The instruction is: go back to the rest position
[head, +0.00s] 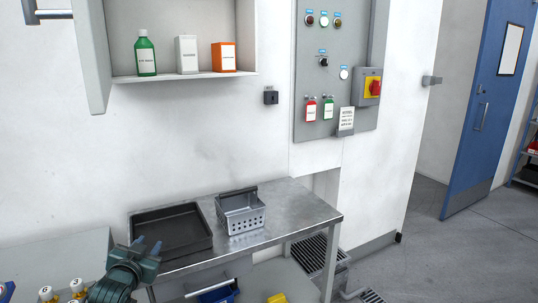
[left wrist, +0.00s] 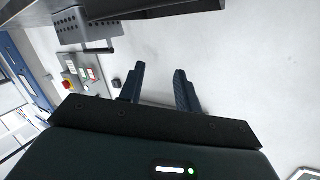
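My left gripper (head: 148,245) is at the lower left of the head view, in front of the black tray's near edge. Its two fingers point up and stand apart. In the left wrist view the fingers (left wrist: 160,80) are also apart, with only pale wall seen between them. The gripper is empty. My right gripper is in neither view.
A steel table (head: 290,205) holds a black tray (head: 175,222) and a perforated metal basket (head: 241,212). A control panel (head: 335,70) hangs on the wall. White-capped bottles (head: 77,287) stand at the lower left. Open floor (head: 470,250) lies to the right.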

